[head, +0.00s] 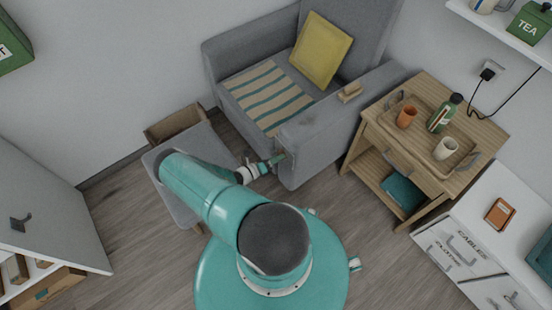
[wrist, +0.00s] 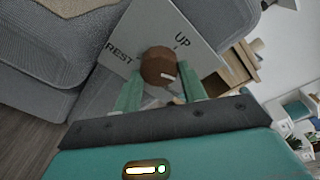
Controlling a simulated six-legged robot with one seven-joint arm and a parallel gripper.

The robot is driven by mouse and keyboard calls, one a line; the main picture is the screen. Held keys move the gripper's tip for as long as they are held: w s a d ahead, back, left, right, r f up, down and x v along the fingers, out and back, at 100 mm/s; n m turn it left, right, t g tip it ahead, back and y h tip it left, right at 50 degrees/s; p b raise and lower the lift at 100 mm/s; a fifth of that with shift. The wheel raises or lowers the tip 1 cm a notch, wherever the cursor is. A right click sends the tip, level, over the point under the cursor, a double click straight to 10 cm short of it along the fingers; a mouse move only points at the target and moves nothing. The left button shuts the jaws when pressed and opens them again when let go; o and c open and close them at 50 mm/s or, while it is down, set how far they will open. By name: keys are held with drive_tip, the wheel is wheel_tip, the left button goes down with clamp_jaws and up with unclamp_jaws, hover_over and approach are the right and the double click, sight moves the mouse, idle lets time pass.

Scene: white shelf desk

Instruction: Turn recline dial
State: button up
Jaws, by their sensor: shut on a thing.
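The recline dial is a round brown knob (wrist: 158,66) with a pale pointer mark, set on a light grey plate (wrist: 192,30) marked "REST" and "UP". The pointer sits at the lower right of the knob's face. The plate is on the side of the grey armchair (head: 325,140). My gripper (wrist: 160,88) has its two green fingers on either side of the knob, shut on it. In the head view my gripper (head: 278,158) reaches the front of the chair's near arm; the dial is too small to make out there.
A wooden side table (head: 485,140) with a tray, cups and a bottle stands right of the chair. A grey-topped stool or box (head: 175,205) is beside my arm at the left. A white drawer unit (head: 465,255) stands at the lower right. Wooden floor is open between them.

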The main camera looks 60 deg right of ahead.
drive_tip(key=shift+w+d+f+m+h, duration=0.1)
drive_tip(key=shift+m+h, duration=0.35)
drive_tip(key=shift+m, duration=5.1)
drive_tip(key=shift+w+a+r+m+h, duration=0.1)
drive_tip(key=shift+m+h, duration=0.4)
drive_tip(key=shift+m, duration=5)
drive_tip(key=shift+d+f+m+h, duration=0.1)
drive_tip(key=shift+m+h, duration=0.35)
drive_tip(key=shift+m, duration=5.1)
drive_tip(key=o, duration=1)
drive_tip(key=shift+c, duration=0.2)
drive_tip(key=v, duration=1.3)
drive_tip(key=shift+a, duration=0.45)
